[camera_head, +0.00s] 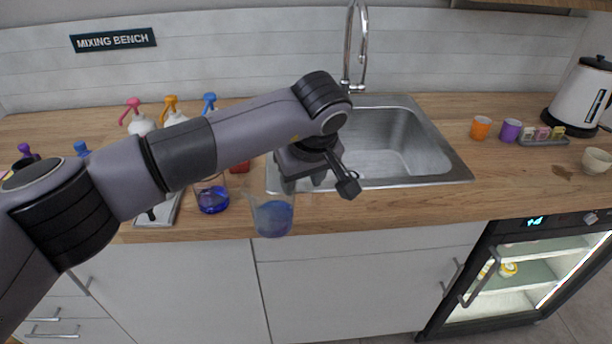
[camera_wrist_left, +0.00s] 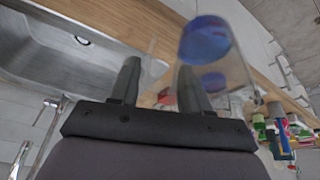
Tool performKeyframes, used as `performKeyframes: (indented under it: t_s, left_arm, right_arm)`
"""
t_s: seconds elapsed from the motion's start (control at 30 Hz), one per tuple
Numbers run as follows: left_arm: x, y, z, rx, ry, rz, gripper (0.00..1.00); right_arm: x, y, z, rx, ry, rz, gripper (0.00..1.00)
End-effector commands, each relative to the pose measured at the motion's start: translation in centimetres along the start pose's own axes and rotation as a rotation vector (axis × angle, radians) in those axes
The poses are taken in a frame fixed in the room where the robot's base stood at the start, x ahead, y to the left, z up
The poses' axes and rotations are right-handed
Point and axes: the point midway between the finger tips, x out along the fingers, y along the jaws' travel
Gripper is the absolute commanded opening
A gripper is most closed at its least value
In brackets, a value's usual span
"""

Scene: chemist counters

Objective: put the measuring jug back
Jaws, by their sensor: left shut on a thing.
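The measuring jug (camera_head: 272,216) is clear with blue liquid in it. It hangs in front of the counter's front edge, left of the sink. My left gripper (camera_head: 318,180) is shut on it at its upper right side; the exact hold is partly hidden by the gripper. In the left wrist view the jug (camera_wrist_left: 208,42) shows its blue liquid beyond the fingers of the gripper (camera_wrist_left: 160,88). My right gripper is not in view.
A glass with dark blue liquid (camera_head: 212,199) stands on the counter (camera_head: 430,112) near a grey tray (camera_head: 160,214). The sink (camera_head: 385,140) is empty. Cups (camera_head: 481,127) and a kettle (camera_head: 580,95) stand right. A lit glass-door cabinet (camera_head: 520,275) is below.

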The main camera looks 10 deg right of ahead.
Motion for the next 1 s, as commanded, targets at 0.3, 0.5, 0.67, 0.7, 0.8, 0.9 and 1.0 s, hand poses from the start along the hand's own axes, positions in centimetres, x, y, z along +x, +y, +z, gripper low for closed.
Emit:
performKeyframes:
  t_s: [0.3, 0.5, 0.67, 0.7, 0.8, 0.9, 1.0]
  left_arm:
    - [0.3, -4.7, 0.4, 0.045, 0.0, 0.017, 0.0]
    - [0.6, -8.9, 1.0, 0.088, -0.003, 0.032, 0.0]
    - [0.8, -12.8, 1.5, 0.129, -0.005, 0.05, 0.0]
    - [0.9, -13.8, 1.6, 0.14, -0.005, 0.053, 0.0]
    - [1.1, -16.3, 2.0, 0.166, -0.007, 0.065, 0.0]
    - [1.2, -18.8, 2.3, 0.192, -0.009, 0.075, 0.0]
    - [1.4, -21.2, 2.7, 0.218, -0.01, 0.085, 0.0]
  right_arm:
    - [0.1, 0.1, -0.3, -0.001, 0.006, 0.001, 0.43]
    - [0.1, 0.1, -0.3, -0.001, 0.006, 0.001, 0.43]
    - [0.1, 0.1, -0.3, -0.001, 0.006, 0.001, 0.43]
    - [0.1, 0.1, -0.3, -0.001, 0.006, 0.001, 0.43]
    - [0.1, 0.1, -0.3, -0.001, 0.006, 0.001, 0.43]
    - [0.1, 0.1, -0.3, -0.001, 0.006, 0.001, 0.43]
    - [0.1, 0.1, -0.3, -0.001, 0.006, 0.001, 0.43]
